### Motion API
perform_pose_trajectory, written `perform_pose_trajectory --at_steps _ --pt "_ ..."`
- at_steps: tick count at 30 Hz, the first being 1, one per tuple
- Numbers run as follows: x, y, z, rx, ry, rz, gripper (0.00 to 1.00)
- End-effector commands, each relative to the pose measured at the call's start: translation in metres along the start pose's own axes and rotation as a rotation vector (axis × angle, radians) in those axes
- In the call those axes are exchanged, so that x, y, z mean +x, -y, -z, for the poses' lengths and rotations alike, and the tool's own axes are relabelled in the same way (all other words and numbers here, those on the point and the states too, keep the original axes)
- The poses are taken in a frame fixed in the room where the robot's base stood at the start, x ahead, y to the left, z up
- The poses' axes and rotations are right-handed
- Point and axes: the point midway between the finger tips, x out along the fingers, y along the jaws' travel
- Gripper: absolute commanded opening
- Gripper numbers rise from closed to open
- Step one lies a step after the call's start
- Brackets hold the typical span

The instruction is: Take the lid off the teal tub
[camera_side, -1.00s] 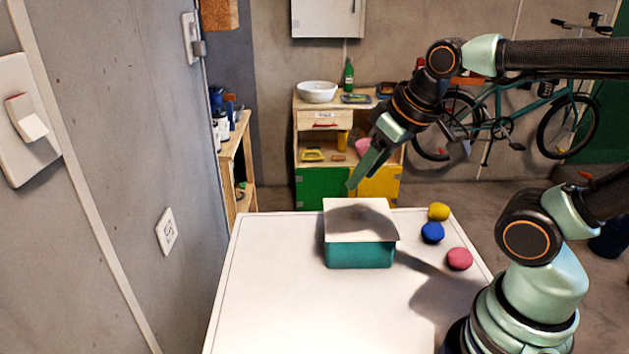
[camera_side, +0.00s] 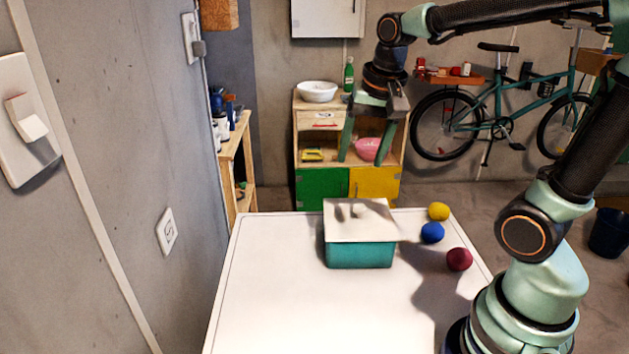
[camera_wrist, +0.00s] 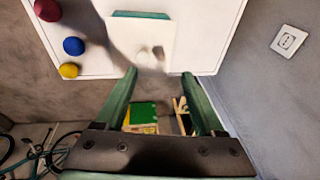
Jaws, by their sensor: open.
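The teal tub (camera_side: 361,255) stands on the white table, its pale flat lid (camera_side: 375,232) resting on top. A small pale knob (camera_side: 357,210) seems to stand on the lid; shadows fall over it. My gripper (camera_side: 366,158) is above the lid in the side view, fingers apart, pointing down and holding nothing. In the wrist view the fingertips (camera_wrist: 158,75) are spread below the knob (camera_wrist: 157,52) in the picture, apart from it. The lid (camera_wrist: 125,32) nearly covers the tub there; only a teal strip of the tub (camera_wrist: 140,14) shows.
On the white table (camera_side: 270,300), a yellow ball (camera_side: 438,211), blue ball (camera_side: 432,232) and red ball (camera_side: 459,259) lie right of the tub. The table is clear left and front. A grey wall (camera_side: 120,130) rises at left; a wooden cabinet (camera_side: 322,121) stands behind.

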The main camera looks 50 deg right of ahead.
Motion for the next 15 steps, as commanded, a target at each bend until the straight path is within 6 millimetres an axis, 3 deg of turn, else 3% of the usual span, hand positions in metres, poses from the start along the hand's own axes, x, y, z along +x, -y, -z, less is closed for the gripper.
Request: perform_pose_trajectory --at_steps 6,10,15 --pt "0.023 -0.01 0.042 0.49 0.089 -0.13 0.71" --pt "0.033 -0.015 0.056 0.677 0.111 -0.185 0.71" --pt "0.041 -0.019 0.062 0.779 0.119 -0.216 0.71"
